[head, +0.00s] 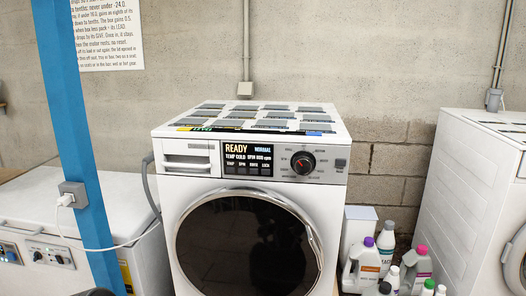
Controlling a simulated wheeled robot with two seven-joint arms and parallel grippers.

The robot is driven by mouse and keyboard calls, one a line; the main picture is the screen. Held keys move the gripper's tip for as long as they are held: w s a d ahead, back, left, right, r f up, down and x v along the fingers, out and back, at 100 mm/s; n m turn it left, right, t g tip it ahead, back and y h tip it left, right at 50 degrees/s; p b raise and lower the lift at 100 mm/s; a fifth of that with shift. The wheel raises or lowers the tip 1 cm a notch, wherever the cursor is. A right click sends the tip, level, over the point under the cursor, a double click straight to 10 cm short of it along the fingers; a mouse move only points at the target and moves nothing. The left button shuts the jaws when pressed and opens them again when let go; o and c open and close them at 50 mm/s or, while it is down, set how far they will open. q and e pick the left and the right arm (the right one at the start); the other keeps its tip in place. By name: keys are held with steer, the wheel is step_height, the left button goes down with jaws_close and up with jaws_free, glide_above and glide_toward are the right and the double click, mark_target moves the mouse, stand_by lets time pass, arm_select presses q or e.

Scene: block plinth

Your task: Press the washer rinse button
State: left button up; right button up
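A white front-loading washer (173,225) stands in the middle of the head view, with its round dark door (247,250) shut. Its black display (248,158) reads READY, NORMAL, TEMP COLD and SPIN 800 rpm. A row of small buttons runs under short labels along the display's lower edge; the third label appears to mark the rinse button (254,170), but the print is tiny. A round dial (303,163) with a red centre sits right of the display. No gripper shows clearly in the head view.
A blue post (80,140) with a socket (73,194) and white cable stands at left, before another white machine (35,215). Several bottles (386,240) stand right of the washer, beside another white machine (450,200). A dark shape cuts the bottom edge at left.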

arm_select(q)
jaws_close()
stand_by(1.1)
